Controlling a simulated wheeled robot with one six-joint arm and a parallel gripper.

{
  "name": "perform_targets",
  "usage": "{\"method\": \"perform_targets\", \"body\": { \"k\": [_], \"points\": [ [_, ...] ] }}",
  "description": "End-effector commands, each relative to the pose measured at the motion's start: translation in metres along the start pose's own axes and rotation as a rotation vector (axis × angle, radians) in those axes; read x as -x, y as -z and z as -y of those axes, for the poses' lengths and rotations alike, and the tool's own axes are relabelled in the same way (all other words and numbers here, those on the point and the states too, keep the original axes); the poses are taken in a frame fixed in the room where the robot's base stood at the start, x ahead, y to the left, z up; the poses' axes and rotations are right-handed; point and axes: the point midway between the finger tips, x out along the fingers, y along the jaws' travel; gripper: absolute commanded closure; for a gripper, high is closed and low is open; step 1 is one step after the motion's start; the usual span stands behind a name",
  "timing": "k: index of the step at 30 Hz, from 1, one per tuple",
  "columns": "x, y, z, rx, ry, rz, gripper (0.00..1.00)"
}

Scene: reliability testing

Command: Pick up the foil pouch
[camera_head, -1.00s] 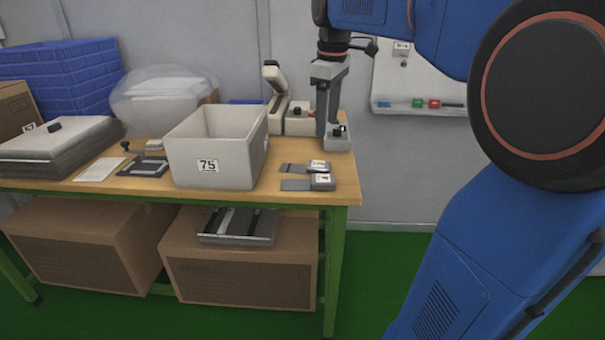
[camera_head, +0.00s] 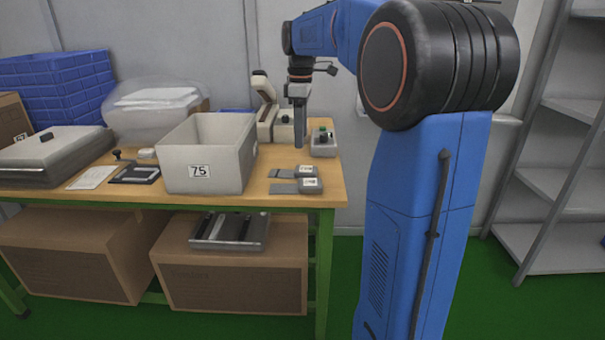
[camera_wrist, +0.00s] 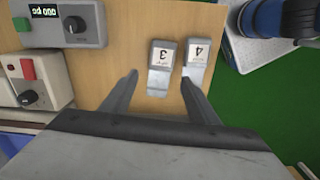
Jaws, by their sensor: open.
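Two flat grey pouch-like pieces, each with a grey block and white label at one end, lie side by side near the table's front right corner. In the wrist view they read 3 (camera_wrist: 161,66) and 4 (camera_wrist: 195,62); in the head view they are the rear one (camera_head: 294,173) and the front one (camera_head: 298,186). I cannot tell which is the foil pouch meant. My gripper (camera_head: 299,143) points down above the table, behind the pieces in the head view. In the wrist view its fingers (camera_wrist: 160,78) are apart and empty, with piece 3 showing between them.
A white bin marked 75 (camera_head: 207,171) stands left of the pieces. A grey control box (camera_head: 323,146) and a beige sealer-like device (camera_head: 265,108) stand behind. The table's right edge (camera_head: 338,185) is close to the pieces; bare wood lies around them.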

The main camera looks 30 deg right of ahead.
Motion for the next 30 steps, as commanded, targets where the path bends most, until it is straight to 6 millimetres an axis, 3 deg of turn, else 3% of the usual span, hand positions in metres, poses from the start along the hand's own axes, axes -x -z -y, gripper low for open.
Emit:
{"method": "perform_targets", "body": {
  "k": [6, 14, 24, 30],
  "points": [
    [-0.035, 0.0, 0.001, 0.0, 0.002, 0.001, 0.45],
    [-0.051, 0.0, 0.001, 0.0, 0.0, 0.0, 0.45],
    [-0.092, 0.0, 0.004, 0.0, 0.001, 0.0, 0.45],
    [-0.099, 0.0, 0.003, 0.0, -0.002, -0.001, 0.45]
  ]
}}
